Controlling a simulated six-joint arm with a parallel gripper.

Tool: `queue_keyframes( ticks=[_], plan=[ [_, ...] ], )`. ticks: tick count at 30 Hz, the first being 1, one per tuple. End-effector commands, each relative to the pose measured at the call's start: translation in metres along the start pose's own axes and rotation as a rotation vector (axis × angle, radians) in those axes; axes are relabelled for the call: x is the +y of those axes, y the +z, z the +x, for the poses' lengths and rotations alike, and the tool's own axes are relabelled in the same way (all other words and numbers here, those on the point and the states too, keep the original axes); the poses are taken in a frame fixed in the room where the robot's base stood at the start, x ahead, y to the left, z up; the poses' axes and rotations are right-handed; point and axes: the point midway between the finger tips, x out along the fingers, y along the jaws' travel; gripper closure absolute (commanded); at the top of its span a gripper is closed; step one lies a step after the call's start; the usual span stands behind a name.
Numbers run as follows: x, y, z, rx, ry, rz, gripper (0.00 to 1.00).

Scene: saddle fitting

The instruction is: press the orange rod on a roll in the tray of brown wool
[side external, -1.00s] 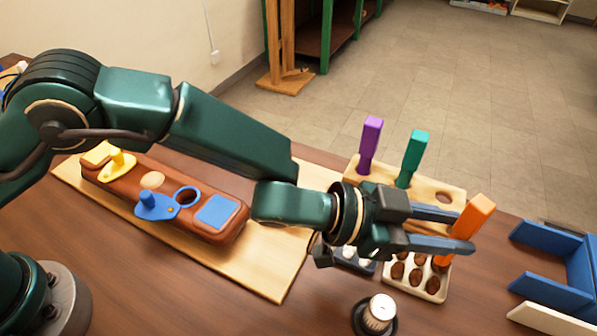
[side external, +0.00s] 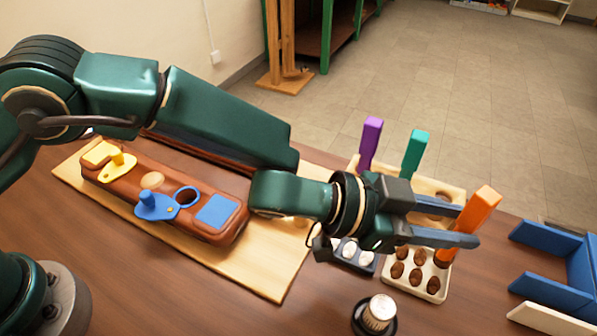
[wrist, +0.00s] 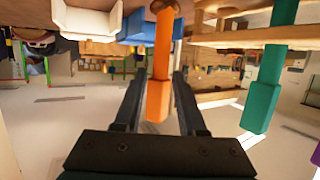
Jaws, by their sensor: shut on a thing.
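My gripper (side external: 462,224) is shut on the orange rod (side external: 478,207), which is tilted, its top leaning right in the side view. In the wrist view the rod (wrist: 161,70) stands between my two fingers. Its lower end is at the far right corner of the white tray of brown wool (side external: 418,293). Something brown, seemingly a roll (wrist: 164,5), shows at that end; whether it is attached to the rod or resting in the tray I cannot tell. Several brown rolls (side external: 415,277) sit in the tray's hollows.
A wooden rack behind holds a purple rod (side external: 370,140) and a green rod (side external: 414,153). A dark tray of white rolls (side external: 352,255) lies left of the brown tray. A white ribbed knob (side external: 379,312) stands in front. Blue walls (side external: 552,262) stand at right; a brown saddle (side external: 165,195) lies left.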

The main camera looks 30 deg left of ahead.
Motion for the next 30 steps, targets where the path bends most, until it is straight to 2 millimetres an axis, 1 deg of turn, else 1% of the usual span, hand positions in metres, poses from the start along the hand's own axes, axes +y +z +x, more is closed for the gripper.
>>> queue_keyframes(
  ticks=[1,3,19,24,30],
  plan=[
    [0.0,-0.006,-0.001,0.006,0.0,0.002,1.0],
    [0.0,-0.011,-0.003,0.007,0.001,0.002,1.0],
    [0.001,-0.045,-0.013,0.01,0.003,0.002,1.0],
    [0.0,-0.051,-0.015,0.009,0.001,0.001,1.0],
    [0.0,-0.051,-0.015,0.009,0.001,0.001,1.0]
  ],
)
